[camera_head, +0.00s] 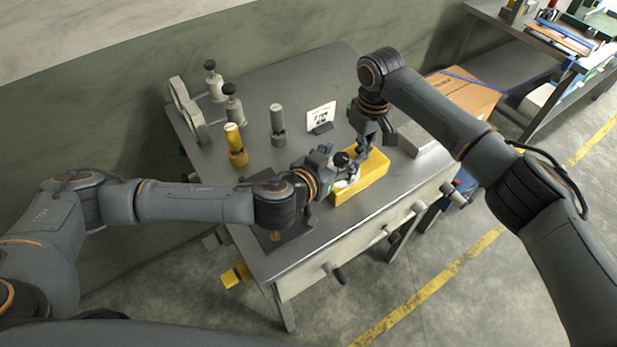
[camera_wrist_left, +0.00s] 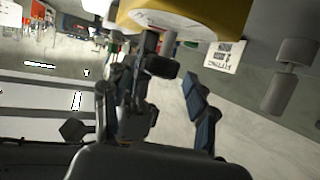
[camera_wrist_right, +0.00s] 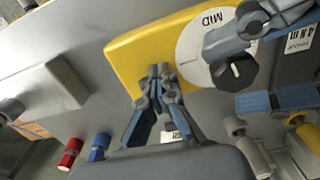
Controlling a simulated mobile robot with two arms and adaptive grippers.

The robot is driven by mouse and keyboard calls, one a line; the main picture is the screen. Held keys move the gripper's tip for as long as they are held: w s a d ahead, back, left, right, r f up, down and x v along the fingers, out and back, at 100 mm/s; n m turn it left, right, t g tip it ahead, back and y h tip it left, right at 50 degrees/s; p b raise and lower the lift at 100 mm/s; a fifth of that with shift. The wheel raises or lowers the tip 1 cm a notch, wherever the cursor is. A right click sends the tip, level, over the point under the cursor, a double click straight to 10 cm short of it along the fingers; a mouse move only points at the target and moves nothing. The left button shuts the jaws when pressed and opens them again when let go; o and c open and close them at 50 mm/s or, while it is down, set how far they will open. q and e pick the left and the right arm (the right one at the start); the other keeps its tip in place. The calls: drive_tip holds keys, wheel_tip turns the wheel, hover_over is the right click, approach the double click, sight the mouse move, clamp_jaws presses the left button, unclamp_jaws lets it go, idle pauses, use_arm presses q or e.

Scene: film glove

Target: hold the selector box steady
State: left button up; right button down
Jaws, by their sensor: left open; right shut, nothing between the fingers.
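The selector box is a yellow block (camera_head: 374,177) near the table's front edge. Its pale dial marked MID (camera_wrist_right: 200,50) and black knob (camera_wrist_right: 235,70) show in the right wrist view. My left gripper (camera_head: 338,165) is open at the dial end, its fingers spread on either side of the knob. Whether they touch it I cannot tell. The left wrist view shows the box's yellow side (camera_wrist_left: 195,18) at the top. My right gripper (camera_wrist_right: 158,72) is shut and empty, its fingertips over the box's yellow edge. Contact there is unclear.
A white card on a stand (camera_head: 320,117), a grey cylinder (camera_head: 277,122) and a yellow cylinder (camera_head: 235,143) stand behind on the grey table (camera_head: 255,95). A pale block (camera_head: 425,137) lies right of the box. Handles stick out from the table's front.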

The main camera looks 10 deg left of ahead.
use_arm(q)
drive_tip(key=v, duration=1.2)
drive_tip(key=shift+d, duration=0.1)
